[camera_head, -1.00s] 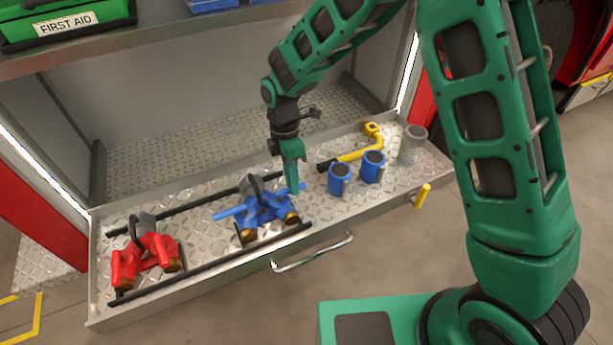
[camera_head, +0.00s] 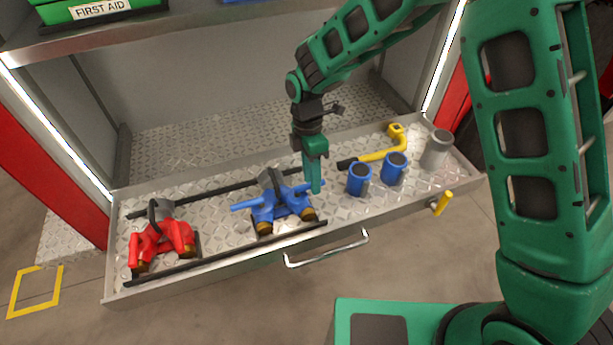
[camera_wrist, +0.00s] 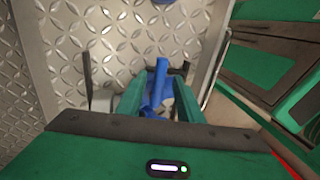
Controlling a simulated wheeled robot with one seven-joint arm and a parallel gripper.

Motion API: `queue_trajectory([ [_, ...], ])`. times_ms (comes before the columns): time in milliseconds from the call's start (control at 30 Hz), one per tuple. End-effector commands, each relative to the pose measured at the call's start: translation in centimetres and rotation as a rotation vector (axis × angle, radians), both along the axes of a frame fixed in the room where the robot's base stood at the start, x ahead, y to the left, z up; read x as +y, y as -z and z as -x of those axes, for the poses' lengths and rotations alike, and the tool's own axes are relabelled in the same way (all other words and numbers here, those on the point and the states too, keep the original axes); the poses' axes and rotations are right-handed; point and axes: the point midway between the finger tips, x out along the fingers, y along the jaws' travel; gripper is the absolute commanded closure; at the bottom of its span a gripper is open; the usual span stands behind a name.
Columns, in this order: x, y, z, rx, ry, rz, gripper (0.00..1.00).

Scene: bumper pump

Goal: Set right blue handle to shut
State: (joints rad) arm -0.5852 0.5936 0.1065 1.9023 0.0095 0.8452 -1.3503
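The blue valve body (camera_head: 283,211) sits in the open drawer, with a handle out to each side. Its left handle (camera_head: 244,205) points left and stands clear. Its right handle (camera_head: 301,188) points right and slightly up, partly hidden by my gripper (camera_head: 313,190), which reaches down over its outer end. In the wrist view my gripper's two green fingers (camera_wrist: 158,90) stand apart, with a blue handle (camera_wrist: 159,76) between them. Gaps seem to show beside the handle; I cannot tell whether a finger touches it.
A red valve body (camera_head: 160,241) sits at the drawer's left. Two blue caps (camera_head: 359,179), a yellow bent tool (camera_head: 385,152) and a grey cylinder (camera_head: 436,149) are to the right. A dark rail (camera_head: 225,262) runs along the front. The shelf (camera_head: 200,37) overhangs the back.

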Motion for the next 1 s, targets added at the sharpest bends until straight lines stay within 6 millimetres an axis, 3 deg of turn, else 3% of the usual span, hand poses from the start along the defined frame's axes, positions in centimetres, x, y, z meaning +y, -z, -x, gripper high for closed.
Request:
queue_trajectory([
  [233, 0.2, -0.9, -0.2, -0.002, -0.001, -0.002, 0.67],
  [700, 0.9, -8.7, -1.7, -0.002, -0.002, -0.003, 0.67],
  [1000, 1.0, -10.5, -1.9, 0.001, -0.002, 0.000, 0.67],
])
